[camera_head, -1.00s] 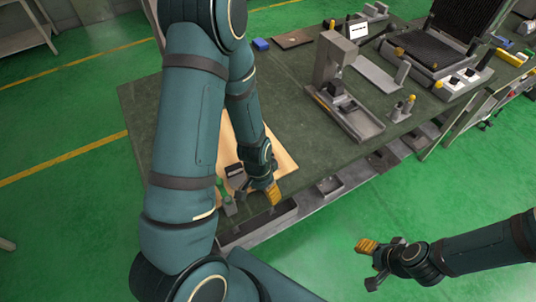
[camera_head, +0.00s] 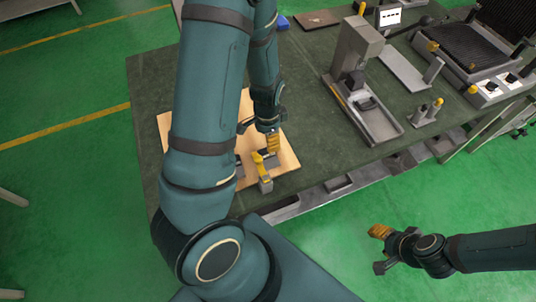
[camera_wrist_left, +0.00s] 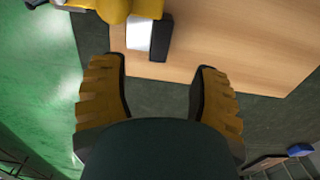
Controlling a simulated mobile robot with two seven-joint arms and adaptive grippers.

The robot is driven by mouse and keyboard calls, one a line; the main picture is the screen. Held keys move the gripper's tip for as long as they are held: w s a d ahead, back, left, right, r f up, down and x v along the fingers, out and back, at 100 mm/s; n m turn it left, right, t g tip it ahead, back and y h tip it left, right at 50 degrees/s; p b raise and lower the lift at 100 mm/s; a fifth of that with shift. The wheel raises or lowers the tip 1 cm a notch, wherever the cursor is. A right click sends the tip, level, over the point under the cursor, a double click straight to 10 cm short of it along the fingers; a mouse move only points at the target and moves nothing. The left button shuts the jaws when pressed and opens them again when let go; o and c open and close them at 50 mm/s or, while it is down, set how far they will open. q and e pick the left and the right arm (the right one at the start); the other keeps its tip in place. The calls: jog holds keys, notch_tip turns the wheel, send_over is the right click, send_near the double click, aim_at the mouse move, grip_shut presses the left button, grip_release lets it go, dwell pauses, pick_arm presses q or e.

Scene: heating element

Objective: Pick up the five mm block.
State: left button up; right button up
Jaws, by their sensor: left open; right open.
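My left gripper (camera_head: 272,143) is open over the right part of a wooden board (camera_head: 288,160) at the table's front. In the left wrist view its two ribbed yellow fingers (camera_wrist_left: 160,88) stand apart with nothing between them. A small silver and dark block (camera_wrist_left: 150,37) lies beyond the fingertips on the board, close to a yellow object (camera_wrist_left: 115,8). No size marking is readable, so I cannot tell whether it is the five mm block. In the head view the yellow object (camera_head: 262,165) is just in front of the gripper. My right gripper (camera_head: 379,242) is open and empty, off the table.
A grey stand with a tray base (camera_head: 375,125) is right of the board on the dark green table (camera_head: 315,125). Small yellow-topped parts (camera_head: 427,113) stand further right. My left arm hides the board's left-middle part. Green floor is free in front.

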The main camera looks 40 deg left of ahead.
aim_at(266, 150)
pick_arm(q)
notch_tip(266, 150, down, 3)
jog(key=shift+r, duration=0.15)
jog(key=shift+s+f+b, duration=0.15)
jog(key=shift+f+b, duration=0.45)
jog(key=shift+f, duration=2)
jog(key=shift+c, duration=0.4)
grip_shut()
